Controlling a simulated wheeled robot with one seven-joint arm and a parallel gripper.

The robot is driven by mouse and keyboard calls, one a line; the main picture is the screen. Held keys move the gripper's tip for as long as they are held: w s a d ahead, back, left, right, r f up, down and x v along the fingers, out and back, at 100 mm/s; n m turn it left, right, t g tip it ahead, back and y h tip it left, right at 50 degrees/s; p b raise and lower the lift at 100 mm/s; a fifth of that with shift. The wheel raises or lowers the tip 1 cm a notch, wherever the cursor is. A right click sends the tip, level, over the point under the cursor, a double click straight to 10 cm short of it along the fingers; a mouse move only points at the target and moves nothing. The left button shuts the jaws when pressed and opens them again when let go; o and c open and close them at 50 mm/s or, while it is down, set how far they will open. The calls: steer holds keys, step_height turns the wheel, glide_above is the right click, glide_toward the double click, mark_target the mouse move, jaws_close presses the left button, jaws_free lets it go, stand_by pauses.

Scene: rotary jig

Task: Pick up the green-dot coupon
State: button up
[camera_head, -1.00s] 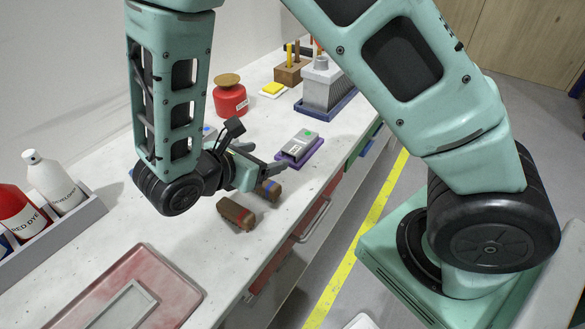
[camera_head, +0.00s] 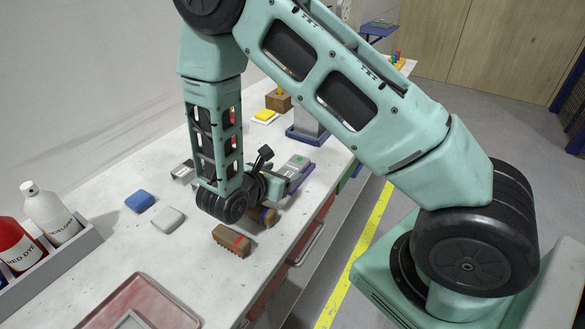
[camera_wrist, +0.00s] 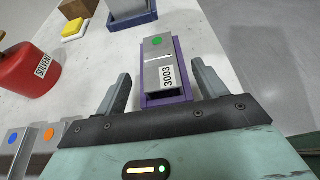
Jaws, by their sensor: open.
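The green-dot coupon (camera_wrist: 158,62) is a grey block with a green dot on top and a 3003 label at its near end. It lies on a purple tray (camera_wrist: 187,62). In the head view the coupon (camera_head: 297,161) is at the bench's right edge, partly behind my gripper (camera_head: 284,181). In the wrist view my gripper (camera_wrist: 164,88) is open and empty. Its fingers stand apart, left and right of the coupon's near end. I cannot tell their exact height over it.
Two coupons with a blue dot (camera_wrist: 14,137) and an orange dot (camera_wrist: 47,136) lie lower left in the wrist view. A red solvent can (camera_wrist: 25,72) stands left. A brown brush (camera_head: 232,240), a blue block (camera_head: 140,201) and a grey block (camera_head: 168,219) lie on the bench.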

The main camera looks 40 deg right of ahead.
mark_target(291, 168)
steer(key=p+x, duration=0.1)
steer(key=x, duration=0.4)
steer(key=c, duration=1.2)
steer(key=shift+o, duration=0.2)
steer(key=shift+r, duration=0.15)
